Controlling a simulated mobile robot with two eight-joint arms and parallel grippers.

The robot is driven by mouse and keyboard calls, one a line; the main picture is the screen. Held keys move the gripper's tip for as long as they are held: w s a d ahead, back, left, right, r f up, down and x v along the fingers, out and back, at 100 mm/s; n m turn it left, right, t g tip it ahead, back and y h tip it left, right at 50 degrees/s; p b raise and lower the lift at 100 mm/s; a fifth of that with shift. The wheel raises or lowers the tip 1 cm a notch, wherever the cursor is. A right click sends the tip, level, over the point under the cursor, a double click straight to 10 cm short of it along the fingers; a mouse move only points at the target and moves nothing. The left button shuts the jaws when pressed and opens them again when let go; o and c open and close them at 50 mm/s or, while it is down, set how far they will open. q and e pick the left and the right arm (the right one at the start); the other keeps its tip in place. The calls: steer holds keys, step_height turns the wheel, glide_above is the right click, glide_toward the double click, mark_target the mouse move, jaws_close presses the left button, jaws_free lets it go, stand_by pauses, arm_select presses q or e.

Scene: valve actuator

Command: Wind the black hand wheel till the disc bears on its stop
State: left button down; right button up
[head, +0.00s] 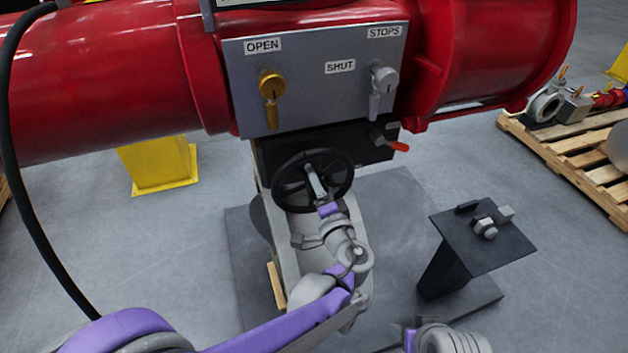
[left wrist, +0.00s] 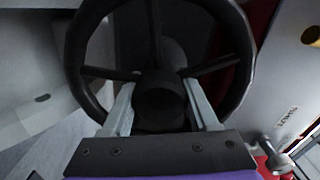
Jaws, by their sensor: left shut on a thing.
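The black hand wheel (head: 279,188) sits below the grey panel on the red actuator, on the front of a dark housing. In the left wrist view its hub (left wrist: 160,100), spokes and rim face the camera. My left gripper (head: 317,181) reaches the wheel's middle. In the left wrist view its two pale fingers (left wrist: 158,92) lie on either side of the hub, between the spokes, and are closed on it. I cannot make out the disc or its stop in either view.
The grey panel (head: 320,100) carries a brass lever (head: 271,87) and a grey lever (head: 382,80), with OPEN, SHUT and STOPS labels. A red-tipped lever (head: 398,146) sticks out right of the wheel. A dark stand (head: 470,250) with hardware is at right; a pallet (head: 575,150) lies beyond.

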arm_select(q)
steer(key=shift+n, duration=0.7)
steer(key=shift+c, duration=0.8)
jaws_free()
steer(key=shift+s, duration=0.1)
steer(key=v, duration=1)
steer(key=shift+s+d+b, duration=0.15)
steer(key=shift+s+b, duration=0.15)
steer(key=shift+b, duration=0.15)
